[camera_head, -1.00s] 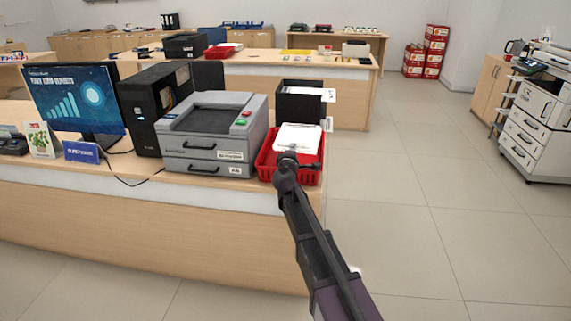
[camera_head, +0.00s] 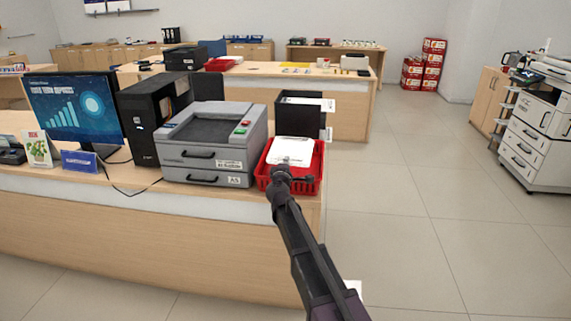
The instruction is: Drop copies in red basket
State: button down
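The red basket (camera_head: 309,185) stands on the right end of the teller counter, beside the grey printer. White sheets of paper (camera_head: 291,150), likely the copies, show over the basket's opening. I cannot tell whether they rest in it or are held just above it. My gripper (camera_head: 281,168) is at the near edge of the sheets, over the basket's front rim. Its fingers are small and dark, and my arm hides part of the basket's front. I cannot see whether the fingers are closed on the sheets.
The grey printer (camera_head: 211,145) is close left of the basket. A black tray holder (camera_head: 298,118) with paper stands right behind it. A computer tower (camera_head: 150,120) and a monitor (camera_head: 72,108) are further left. Open floor (camera_head: 400,220) lies to the right of the counter.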

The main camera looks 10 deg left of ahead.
jog(key=w+f+b, duration=0.4)
jog(key=w, duration=0.5)
jog(key=shift+d+f, duration=0.2)
jog(key=shift+f, duration=0.05)
jog(key=shift+w, duration=0.15)
dwell(0.6)
jog(key=c, duration=0.7)
grip_release()
jog(key=s, duration=1.2)
jog(key=shift+a, duration=0.25)
